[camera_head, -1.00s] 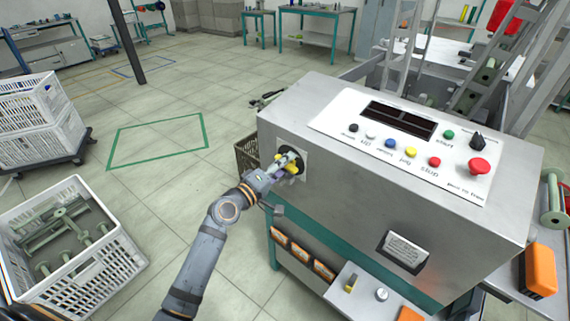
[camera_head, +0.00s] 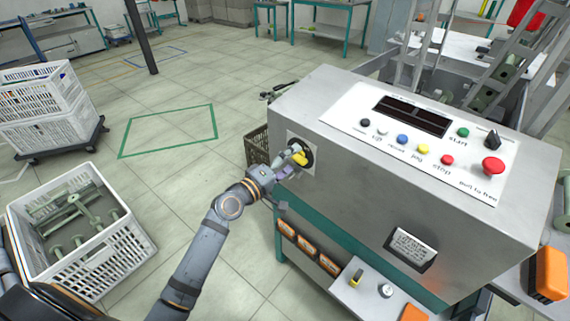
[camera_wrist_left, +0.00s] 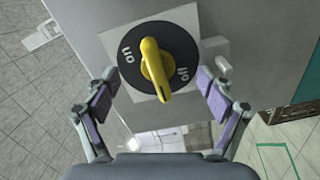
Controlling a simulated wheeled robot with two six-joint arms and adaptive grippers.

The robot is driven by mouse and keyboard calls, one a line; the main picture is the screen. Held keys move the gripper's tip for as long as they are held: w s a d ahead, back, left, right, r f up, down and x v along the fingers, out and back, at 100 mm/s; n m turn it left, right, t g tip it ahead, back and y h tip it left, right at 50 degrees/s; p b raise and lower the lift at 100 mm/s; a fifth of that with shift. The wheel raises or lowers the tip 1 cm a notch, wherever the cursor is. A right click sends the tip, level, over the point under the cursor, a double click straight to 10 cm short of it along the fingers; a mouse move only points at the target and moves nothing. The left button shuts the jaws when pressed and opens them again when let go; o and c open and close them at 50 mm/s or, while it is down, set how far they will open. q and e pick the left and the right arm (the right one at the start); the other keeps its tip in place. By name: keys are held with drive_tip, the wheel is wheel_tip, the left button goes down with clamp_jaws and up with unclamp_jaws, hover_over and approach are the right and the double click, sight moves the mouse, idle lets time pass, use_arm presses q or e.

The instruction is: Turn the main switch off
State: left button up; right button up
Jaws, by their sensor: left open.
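The main switch (camera_head: 300,155) is on the left end face of the grey machine cabinet. In the left wrist view it is a yellow handle (camera_wrist_left: 154,68) on a black disc (camera_wrist_left: 180,50) with a square grey plate behind. "on" is printed left of the handle and "off" right of it. The handle runs nearly up and down in that view, between the two words. My left gripper (camera_head: 286,168) is open at the switch. In the left wrist view its purple-padded fingers (camera_wrist_left: 160,103) stand on either side of the handle, clear of it. My right gripper is out of view.
The cabinet's sloping top (camera_head: 410,130) carries a display, several coloured buttons, a black knob and a red stop button (camera_head: 493,167). A white crate of green bobbins (camera_head: 125,250) stands on the floor at left. The floor (camera_head: 215,270) between crate and machine is open.

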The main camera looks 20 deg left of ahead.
use_arm(q)
drive_tip(key=v, duration=0.7)
drive_tip(key=shift+s, duration=0.25)
drive_tip(key=shift+a+r, duration=0.1)
drive_tip(key=shift+a, duration=0.05)
